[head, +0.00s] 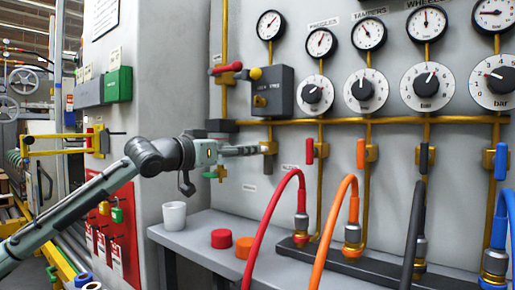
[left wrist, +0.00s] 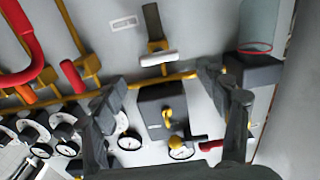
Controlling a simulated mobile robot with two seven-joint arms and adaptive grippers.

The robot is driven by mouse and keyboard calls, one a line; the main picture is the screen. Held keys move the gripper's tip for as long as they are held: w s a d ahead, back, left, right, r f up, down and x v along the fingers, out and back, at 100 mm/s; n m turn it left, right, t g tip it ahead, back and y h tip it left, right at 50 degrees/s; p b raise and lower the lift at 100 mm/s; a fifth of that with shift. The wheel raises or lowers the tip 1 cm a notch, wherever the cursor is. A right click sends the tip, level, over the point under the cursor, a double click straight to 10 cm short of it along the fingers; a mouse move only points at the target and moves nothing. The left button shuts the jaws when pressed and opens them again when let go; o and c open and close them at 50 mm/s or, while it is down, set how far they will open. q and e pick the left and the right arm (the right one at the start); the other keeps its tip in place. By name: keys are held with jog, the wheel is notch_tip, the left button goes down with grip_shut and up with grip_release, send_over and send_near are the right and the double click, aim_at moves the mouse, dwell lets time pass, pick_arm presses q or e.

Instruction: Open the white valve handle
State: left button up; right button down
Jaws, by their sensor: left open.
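The white valve handle (left wrist: 158,58) shows in the left wrist view as a short pale bar across a brass valve on the yellow pipe. In the head view my gripper covers the handle, and only part of its brass valve (head: 269,165) shows. My left gripper (head: 258,150) reaches the panel at that valve. In the left wrist view my left gripper (left wrist: 162,80) is open, with one finger on each side and the white handle just beyond and between the fingertips. I cannot tell whether they touch it. My right gripper is in neither view.
A grey box (head: 271,92) with a yellow knob sits above the valve. Red (head: 309,151), orange (head: 361,153), dark (head: 423,158) and blue (head: 501,160) handles line the pipe to the right. A white cup (head: 174,215) stands on the grey ledge (head: 200,232) below.

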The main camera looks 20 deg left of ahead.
pick_arm(q)
jog(key=x, duration=0.6)
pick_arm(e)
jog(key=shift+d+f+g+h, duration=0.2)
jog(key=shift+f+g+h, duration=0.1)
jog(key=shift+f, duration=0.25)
pick_arm(q)
jog(key=shift+c, duration=0.5)
